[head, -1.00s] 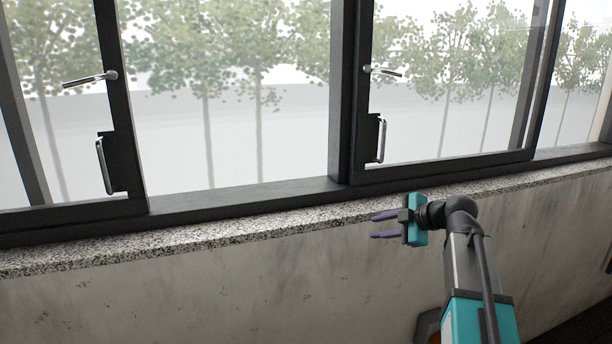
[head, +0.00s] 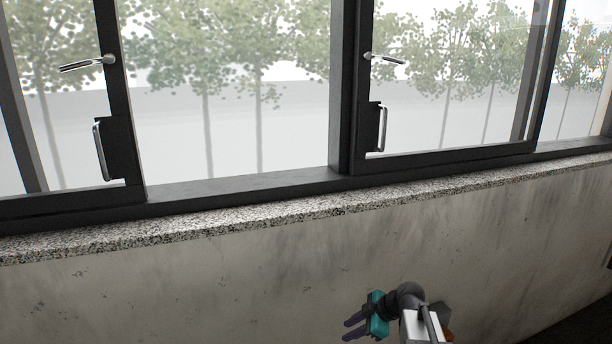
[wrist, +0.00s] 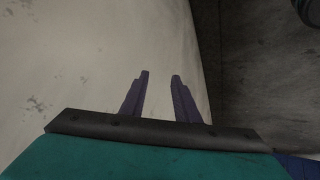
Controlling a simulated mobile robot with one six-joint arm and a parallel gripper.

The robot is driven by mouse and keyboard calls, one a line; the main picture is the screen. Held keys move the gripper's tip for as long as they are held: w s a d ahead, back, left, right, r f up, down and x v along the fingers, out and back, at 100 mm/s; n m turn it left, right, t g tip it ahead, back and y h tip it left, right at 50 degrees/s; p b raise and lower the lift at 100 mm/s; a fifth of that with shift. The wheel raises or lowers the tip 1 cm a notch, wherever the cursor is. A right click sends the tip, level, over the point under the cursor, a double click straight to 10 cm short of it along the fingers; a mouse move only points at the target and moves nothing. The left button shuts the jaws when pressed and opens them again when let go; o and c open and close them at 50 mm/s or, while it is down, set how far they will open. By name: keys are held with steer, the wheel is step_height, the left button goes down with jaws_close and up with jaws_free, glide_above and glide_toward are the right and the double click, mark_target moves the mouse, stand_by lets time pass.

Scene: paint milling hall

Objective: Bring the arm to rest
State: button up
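My gripper (head: 350,330) is low in the head view, below the granite sill and in front of the stained wall. Its two purple fingers point left and are apart, with nothing between them. In the wrist view, my gripper (wrist: 158,75) also shows its two fingers spread with a clear gap. The pale wall lies beyond them. My arm is folded down near the bottom edge of the head view, so most of it is out of frame.
A speckled granite sill (head: 225,218) runs along the wall (head: 210,290) under dark-framed windows. The left window has a handle (head: 88,63) and a pull (head: 99,152); the right has a handle (head: 384,58) and a pull (head: 382,128). A dark grey surface (wrist: 265,90) fills the wrist view's right side.

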steer(key=s+a+f+m+g+h+b, duration=0.1)
steer(key=s+a+f+m+g, duration=0.15)
steer(key=s+f, duration=0.95)
steer(key=s+a+f+m+g+h+b, duration=0.1)
steer(key=s+f+m+g+b, duration=0.15)
steer(key=s+f, duration=0.9)
steer(key=s+d+f+m+g+h, duration=0.2)
steer(key=s+d+f+m, duration=0.1)
steer(key=s+f+m, duration=0.2)
steer(key=s+d+f+m+g+h, duration=0.2)
steer(key=s+f+m, duration=0.4)
steer(key=s+f, duration=0.3)
steer(key=s+d, duration=0.1)
steer(key=s, duration=0.3)
steer(key=shift+d+f+h+b, duration=0.15)
steer(key=shift+d+h+b, duration=0.15)
steer(key=shift+d, duration=0.1)
